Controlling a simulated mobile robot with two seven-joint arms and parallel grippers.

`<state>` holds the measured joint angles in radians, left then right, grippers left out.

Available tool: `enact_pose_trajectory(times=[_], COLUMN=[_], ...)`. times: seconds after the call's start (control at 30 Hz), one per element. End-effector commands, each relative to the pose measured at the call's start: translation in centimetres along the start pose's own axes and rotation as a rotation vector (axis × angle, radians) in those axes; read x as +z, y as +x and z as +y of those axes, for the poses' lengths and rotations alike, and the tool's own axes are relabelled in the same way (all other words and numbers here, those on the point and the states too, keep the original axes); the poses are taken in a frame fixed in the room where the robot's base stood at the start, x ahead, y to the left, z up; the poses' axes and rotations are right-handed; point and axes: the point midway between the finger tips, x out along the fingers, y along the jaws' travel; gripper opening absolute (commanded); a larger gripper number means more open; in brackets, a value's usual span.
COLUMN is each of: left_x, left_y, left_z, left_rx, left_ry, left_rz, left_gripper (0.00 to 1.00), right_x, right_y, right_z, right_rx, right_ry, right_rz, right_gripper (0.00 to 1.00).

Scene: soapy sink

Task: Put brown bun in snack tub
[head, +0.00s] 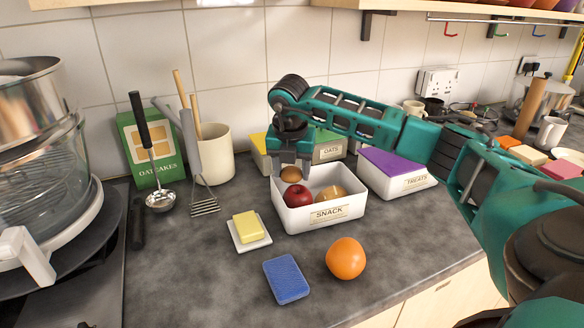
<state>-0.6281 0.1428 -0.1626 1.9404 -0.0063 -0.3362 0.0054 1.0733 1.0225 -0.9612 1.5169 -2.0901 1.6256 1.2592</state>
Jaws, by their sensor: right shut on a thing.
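The white snack tub (290,219), labelled SNACK, stands on the grey worktop at the middle. A red apple (298,195) and a yellow-brown round item (329,196) lie inside it. My right gripper (290,170) points down over the tub's back left part. It is shut on the brown bun (291,175), which is at about the height of the tub's rim, behind the apple. I cannot tell whether the bun touches the tub or the apple. My left gripper is not in view.
An orange (345,258), a blue sponge (286,279) and butter on a white dish (250,246) lie in front of the tub. A treats tub (403,187) with a purple lid stands to the right. A utensil crock (215,153) and oatcakes box (150,150) stand left.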

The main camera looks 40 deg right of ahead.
Motion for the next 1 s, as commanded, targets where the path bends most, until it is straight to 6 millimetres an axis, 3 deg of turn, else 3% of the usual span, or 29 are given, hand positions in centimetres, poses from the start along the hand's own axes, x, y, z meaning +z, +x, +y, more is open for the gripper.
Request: enact_pose_trajectory(times=[0.3, 0.33, 0.6, 0.83, 1.0], left_x=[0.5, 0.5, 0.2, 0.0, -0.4], left_y=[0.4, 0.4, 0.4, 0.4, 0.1], left_z=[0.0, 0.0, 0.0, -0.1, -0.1], left_rx=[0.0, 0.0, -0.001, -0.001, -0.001], left_ry=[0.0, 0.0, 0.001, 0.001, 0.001], left_rz=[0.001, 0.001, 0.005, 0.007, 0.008], left_gripper=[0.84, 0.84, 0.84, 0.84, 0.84], right_x=[-0.2, -0.2, -0.2, -0.2, 0.1], right_y=[0.8, 0.8, 0.7, 0.6, -0.8], right_z=[0.0, 0.0, 0.0, 0.0, 0.1], right_rx=[0.0, 0.0, 0.0, 0.001, 0.004], right_ry=[-0.001, -0.001, -0.001, -0.001, -0.001], right_rz=[0.0, 0.0, 0.0, 0.0, -0.002], right_gripper=[0.26, 0.57, 0.82, 0.82, 0.82])
